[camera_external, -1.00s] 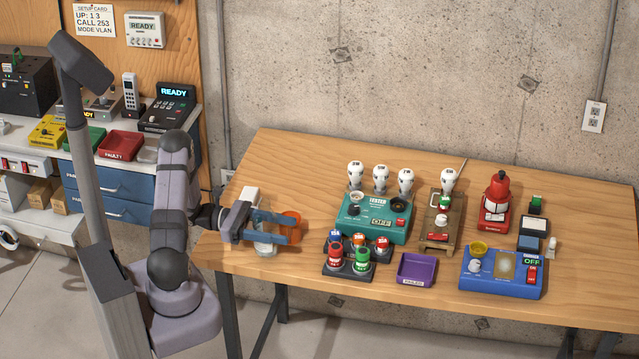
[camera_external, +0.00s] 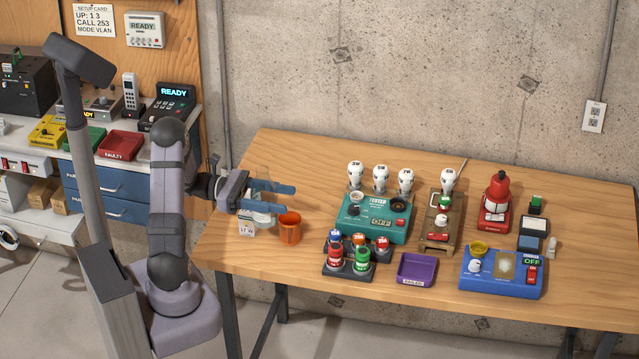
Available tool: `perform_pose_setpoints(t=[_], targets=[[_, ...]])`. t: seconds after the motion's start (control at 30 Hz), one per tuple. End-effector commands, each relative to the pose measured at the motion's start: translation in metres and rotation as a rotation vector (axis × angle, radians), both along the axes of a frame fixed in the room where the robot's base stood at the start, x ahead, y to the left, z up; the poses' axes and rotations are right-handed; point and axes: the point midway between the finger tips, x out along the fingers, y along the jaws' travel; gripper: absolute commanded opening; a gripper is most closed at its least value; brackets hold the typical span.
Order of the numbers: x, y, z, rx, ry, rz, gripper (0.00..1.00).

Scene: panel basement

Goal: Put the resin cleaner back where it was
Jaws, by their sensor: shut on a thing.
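My gripper (camera_external: 270,198) is at the left end of the wooden table, shut on a pale, clear container (camera_external: 263,217). The container is partly hidden by the fingers, and its label cannot be read. An orange cup (camera_external: 290,230) stands on the table just right of it. A small rack (camera_external: 349,268) right of the cup holds several bottles with coloured caps, including a red one (camera_external: 335,257) and a green one (camera_external: 362,259) in front. I cannot read which thing is named resin cleaner.
A small white labelled block (camera_external: 246,230) stands below my gripper. A teal tester (camera_external: 372,222), a purple tray (camera_external: 417,270) and a blue device (camera_external: 503,272) stand farther right. Bare table lies behind my gripper and along the front left edge.

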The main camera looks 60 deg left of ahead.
Motion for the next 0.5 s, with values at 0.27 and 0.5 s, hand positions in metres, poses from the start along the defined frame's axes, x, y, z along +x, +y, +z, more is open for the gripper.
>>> perform_pose_setpoints(t=[0.27, 0.5], targets=[[0.001, 0.001, 0.019, 0.001, -0.001, 0.002, 0.22], [0.019, 0.021, 0.004, -0.001, -0.001, 0.029, 0.22]])
